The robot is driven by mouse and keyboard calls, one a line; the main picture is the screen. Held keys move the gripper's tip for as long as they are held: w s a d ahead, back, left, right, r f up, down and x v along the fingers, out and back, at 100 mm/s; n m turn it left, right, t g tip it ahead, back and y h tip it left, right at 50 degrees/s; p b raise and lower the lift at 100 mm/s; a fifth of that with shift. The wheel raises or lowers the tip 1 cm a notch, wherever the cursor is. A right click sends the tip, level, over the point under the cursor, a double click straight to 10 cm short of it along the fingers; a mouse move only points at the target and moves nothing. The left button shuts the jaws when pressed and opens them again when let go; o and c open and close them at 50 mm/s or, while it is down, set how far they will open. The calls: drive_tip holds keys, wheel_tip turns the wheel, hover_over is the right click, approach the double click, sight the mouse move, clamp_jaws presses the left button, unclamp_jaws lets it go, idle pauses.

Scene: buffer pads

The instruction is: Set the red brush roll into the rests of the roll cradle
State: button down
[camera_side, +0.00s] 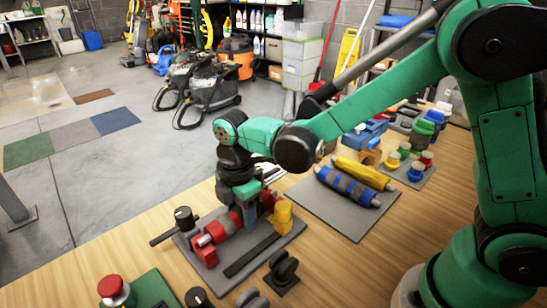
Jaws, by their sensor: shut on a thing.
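The red brush roll (217,230), with grey bands and a pale shaft end, lies slantwise under my gripper (246,214). My gripper is shut on the roll near its middle and hides part of it. The roll is over the grey base plate of the roll cradle (282,238). The roll's near-left end is close to a red block (206,256) on the plate. A yellow block (283,216) stands near the far-right end. I cannot tell whether the roll touches the rests or is slightly above them.
A blue roll (346,187) and a yellow roll (363,172) lie on a grey mat to the right. Black wheels (283,272), a black-headed tool (184,219) and a red button (114,290) stand nearby.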

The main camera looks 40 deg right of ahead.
drive_tip(key=shift+f, duration=0.6)
drive_tip(key=shift+c, duration=1.1)
unclamp_jaws()
wheel_tip(320, 180, up, 6)
drive_tip(key=shift+d+f, duration=0.1)
drive_tip(key=shift+f, duration=0.15)
drive_tip(key=s+d+r+m+t, duration=0.2)
drive_tip(key=d+m, duration=0.3)
drive_tip(key=m, duration=0.4)
drive_tip(key=s+d+r+m+t, duration=0.3)
drive_tip(key=s+d+m+t, duration=0.1)
drive_tip(key=m, duration=0.5)
drive_tip(key=shift+s+d+t, duration=0.4)
drive_tip(key=shift+d+t, duration=0.2)
drive_tip(key=shift+d, duration=0.05)
